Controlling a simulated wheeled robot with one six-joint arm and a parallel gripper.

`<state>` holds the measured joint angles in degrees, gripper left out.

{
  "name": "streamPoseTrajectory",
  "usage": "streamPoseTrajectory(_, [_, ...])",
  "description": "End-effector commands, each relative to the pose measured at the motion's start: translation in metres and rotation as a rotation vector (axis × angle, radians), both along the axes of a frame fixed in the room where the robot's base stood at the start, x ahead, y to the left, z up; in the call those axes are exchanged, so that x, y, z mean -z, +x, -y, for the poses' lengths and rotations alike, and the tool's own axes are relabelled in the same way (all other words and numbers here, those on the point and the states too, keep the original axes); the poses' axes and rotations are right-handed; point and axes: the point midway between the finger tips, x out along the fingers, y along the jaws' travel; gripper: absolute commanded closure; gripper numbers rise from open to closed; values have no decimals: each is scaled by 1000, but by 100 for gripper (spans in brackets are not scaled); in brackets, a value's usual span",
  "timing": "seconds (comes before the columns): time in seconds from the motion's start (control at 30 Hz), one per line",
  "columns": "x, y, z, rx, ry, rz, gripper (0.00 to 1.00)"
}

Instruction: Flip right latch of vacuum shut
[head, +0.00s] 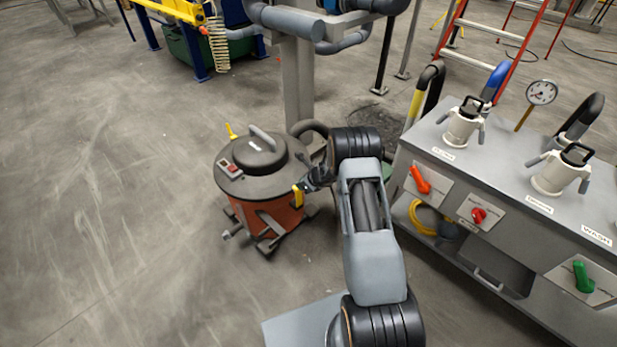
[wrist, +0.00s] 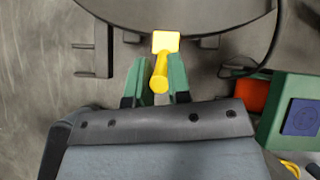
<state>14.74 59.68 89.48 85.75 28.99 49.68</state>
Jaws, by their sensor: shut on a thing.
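The vacuum (head: 265,205) is an orange drum with a dark grey lid (head: 262,160) and a top handle, standing on the floor. Its right latch (head: 298,196) is yellow and sits at the lid's right edge. My gripper (wrist: 159,82) has green fingers, one on each side of the yellow latch (wrist: 160,72), and is shut on its round stem. The latch's flat end lies against the rim of the lid in the wrist view. A second yellow latch (head: 231,131) sticks up at the far left of the lid. The fingertips are mostly hidden in the head view.
A grey bench (head: 440,150) with valves, cups and a gauge stands to the right of my arm. A grey post (head: 298,90) and pipes stand behind the vacuum. A red ladder (head: 490,45) is at the back right. The floor at left is clear.

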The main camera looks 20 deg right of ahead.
Motion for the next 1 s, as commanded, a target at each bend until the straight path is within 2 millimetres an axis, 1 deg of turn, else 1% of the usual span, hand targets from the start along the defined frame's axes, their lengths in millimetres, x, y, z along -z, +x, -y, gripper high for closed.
streamPoseTrajectory(0.03, [-2,1,-1,1,1,0,100])
streamPoseTrajectory(0.43, [-2,0,16,32,-4,1,100])
streamPoseTrajectory(0.47, [-2,1,17,33,-4,1,79])
streamPoseTrajectory(0.7, [-2,0,16,30,-4,0,57])
streamPoseTrajectory(1.0, [-4,-2,16,27,-3,-3,57])
